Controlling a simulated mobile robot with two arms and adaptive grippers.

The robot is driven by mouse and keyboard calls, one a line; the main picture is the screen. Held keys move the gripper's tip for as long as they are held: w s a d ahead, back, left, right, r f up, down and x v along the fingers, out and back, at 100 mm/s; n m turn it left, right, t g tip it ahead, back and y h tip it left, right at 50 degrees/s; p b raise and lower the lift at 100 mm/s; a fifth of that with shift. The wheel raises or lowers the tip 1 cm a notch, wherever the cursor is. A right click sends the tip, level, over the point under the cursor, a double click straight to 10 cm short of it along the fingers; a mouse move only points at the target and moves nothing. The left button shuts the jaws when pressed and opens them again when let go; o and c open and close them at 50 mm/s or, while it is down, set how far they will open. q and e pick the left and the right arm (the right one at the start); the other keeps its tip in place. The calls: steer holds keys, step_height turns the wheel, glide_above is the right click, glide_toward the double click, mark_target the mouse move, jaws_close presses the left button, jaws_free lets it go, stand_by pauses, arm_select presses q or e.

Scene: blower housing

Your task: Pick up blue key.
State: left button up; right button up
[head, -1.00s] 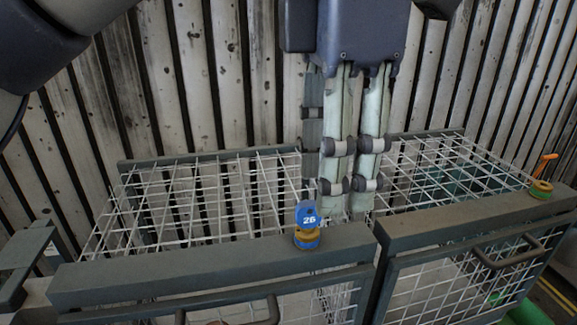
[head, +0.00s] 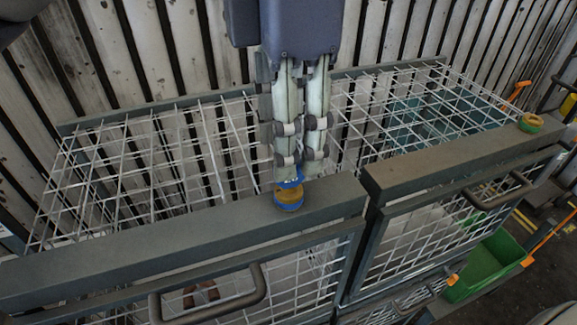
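The blue key (head: 290,183) stands in a round yellow and blue lock base (head: 288,198) on the dark top rail of the left wire cage door. Its upper part, with the white "26" label, is now mostly covered by my fingers. My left gripper (head: 297,172) points down at the key, its pale padded fingertips right at it. I cannot tell whether the fingers touch or grip the key. My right gripper is not in view.
White wire mesh (head: 130,160) tops the cages. Bar handles (head: 210,298) stick out in front. A green bin (head: 485,265) stands at lower right.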

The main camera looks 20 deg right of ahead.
arm_select(q)
step_height(320, 180, down, 3)
steer(key=shift+f+p, duration=0.1)
steer(key=shift+p, duration=0.45)
steer(key=shift+f, duration=0.45)
jaws_close()
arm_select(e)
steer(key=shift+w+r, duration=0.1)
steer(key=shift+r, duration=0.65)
arm_select(q)
steer(key=shift+r, duration=0.2)
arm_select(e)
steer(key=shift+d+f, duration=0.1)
